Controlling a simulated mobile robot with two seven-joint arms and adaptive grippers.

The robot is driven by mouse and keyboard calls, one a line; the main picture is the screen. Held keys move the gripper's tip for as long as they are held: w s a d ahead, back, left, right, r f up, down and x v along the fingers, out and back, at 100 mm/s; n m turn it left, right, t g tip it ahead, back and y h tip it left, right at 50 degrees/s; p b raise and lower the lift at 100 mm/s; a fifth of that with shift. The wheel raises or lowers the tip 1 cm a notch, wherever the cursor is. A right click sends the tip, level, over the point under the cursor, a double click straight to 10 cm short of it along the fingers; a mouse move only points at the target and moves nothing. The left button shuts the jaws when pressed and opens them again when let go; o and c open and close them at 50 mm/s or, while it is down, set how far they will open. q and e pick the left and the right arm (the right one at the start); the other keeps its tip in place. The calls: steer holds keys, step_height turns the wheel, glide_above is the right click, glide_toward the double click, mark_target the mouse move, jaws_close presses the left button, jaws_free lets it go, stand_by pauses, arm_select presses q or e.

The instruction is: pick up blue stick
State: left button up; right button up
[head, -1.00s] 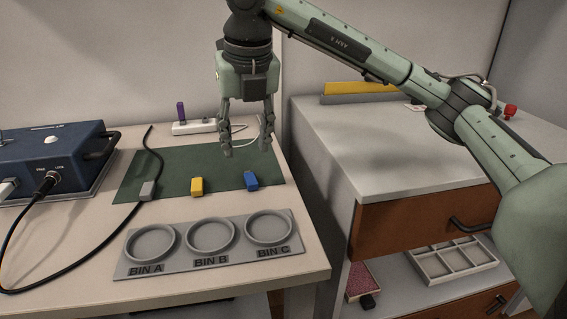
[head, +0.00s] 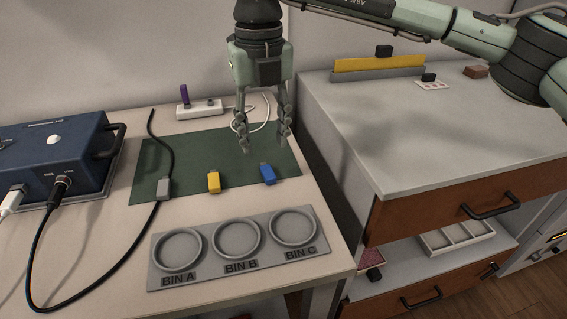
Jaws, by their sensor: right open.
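The blue stick (head: 267,174) lies on the right part of the green mat (head: 190,150), behind bin C. A yellow stick (head: 213,182) lies to its left, and a grey stick (head: 164,187) lies further left at the mat's edge. My right gripper (head: 265,147) points down above the mat, with its fingers apart and nothing between them. In the picture its fingertips are just above the blue stick and do not visibly touch it. My left gripper is not in view.
A grey holder with bin A (head: 180,249), bin B (head: 238,237) and bin C (head: 293,227) stands at the table's front. A blue box (head: 52,158) with a black cable is at left. A white strip (head: 199,110) with a purple stick (head: 184,94) stands behind the mat. A cabinet (head: 420,130) is at right.

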mark_target(269, 173)
steer(key=shift+f, duration=0.55)
steer(key=shift+s+f, duration=0.25)
steer(key=shift+f, duration=0.3)
steer(key=f, duration=0.3)
steer(key=f+p, duration=0.1)
steer(key=f, duration=0.1)
steer(key=shift+w+d, duration=0.15)
steer(key=shift+d, duration=0.15)
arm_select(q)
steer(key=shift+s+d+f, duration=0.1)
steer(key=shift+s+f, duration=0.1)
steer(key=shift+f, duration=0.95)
arm_select(e)
jaws_close()
steer(key=shift+r, duration=0.1)
steer(key=shift+r, duration=0.5)
step_height(269, 173, up, 3)
steer(key=shift+f+b, duration=0.15)
steer(key=shift+b, duration=0.2)
arm_select(q)
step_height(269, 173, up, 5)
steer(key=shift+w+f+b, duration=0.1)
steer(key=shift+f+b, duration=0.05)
steer(key=shift+b, duration=0.5)
arm_select(e)
steer(key=s+a+r, duration=0.7)
steer(key=s+a, duration=0.1)
steer(key=shift+a, duration=0.35)
